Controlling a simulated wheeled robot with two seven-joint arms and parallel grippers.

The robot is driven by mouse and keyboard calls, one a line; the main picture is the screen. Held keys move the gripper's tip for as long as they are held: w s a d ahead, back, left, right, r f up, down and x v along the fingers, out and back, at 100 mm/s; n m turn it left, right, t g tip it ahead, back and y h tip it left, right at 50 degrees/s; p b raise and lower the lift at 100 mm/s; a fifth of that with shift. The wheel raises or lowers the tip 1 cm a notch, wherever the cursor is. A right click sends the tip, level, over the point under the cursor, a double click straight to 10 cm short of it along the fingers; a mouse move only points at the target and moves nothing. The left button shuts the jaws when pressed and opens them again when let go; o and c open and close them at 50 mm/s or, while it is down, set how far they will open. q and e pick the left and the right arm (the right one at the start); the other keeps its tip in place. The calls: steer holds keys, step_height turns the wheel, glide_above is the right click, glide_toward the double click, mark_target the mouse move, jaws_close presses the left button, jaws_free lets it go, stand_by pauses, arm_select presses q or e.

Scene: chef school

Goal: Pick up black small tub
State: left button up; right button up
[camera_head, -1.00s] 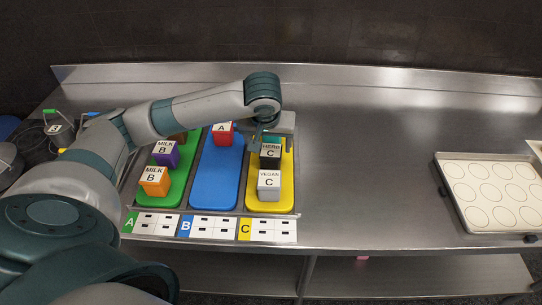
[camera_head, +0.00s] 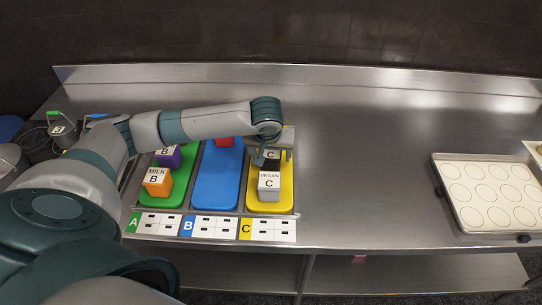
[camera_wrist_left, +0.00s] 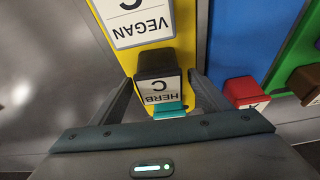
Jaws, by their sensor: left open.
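The black small tub, labelled HERB C, stands on the yellow board (camera_head: 285,199) behind the grey VEGAN C tub (camera_head: 269,187). In the head view my left gripper (camera_head: 272,158) covers most of it. In the left wrist view the black tub (camera_wrist_left: 155,66) shows its dark side and white label between the fingers of my left gripper (camera_wrist_left: 158,88). The fingers are spread, one on each side of it. I cannot tell whether they touch it. A teal piece (camera_wrist_left: 169,110) shows beside its label.
An orange MILK B tub (camera_head: 157,182) and a purple tub (camera_head: 168,157) stand on the green board. A red tub (camera_head: 224,141) stands on the blue board (camera_head: 216,180). A tray with pale circles (camera_head: 490,195) lies at right. The steel counter between is clear.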

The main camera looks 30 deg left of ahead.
mark_target(274, 151)
arm_select(q)
steer(key=shift+w+a+f, duration=0.1)
steer(key=shift+w+f, duration=0.1)
steer(key=shift+f, duration=0.45)
steer(key=c, duration=1.3)
steer(key=shift+r, duration=0.1)
steer(key=shift+w+r, duration=0.1)
steer(key=shift+r, duration=0.4)
steer(key=r, duration=0.1)
steer(key=r+b, duration=0.2)
steer(key=shift+w+d+r, duration=0.15)
steer(key=shift+w+d, duration=0.1)
steer(key=shift+d, duration=0.15)
steer(key=w+d+r+b, duration=0.1)
steer(key=w+d+r, duration=0.1)
steer(key=w+d+r+b, duration=0.1)
steer(key=w+d+r, duration=0.1)
steer(key=d, duration=0.1)
steer(key=w+d+r+b, duration=0.1)
steer(key=w+d+r, duration=0.1)
steer(key=d, duration=0.1)
steer(key=shift+w+d+r, duration=0.25)
steer(key=shift+w+r, duration=0.05)
steer(key=shift+r, duration=0.05)
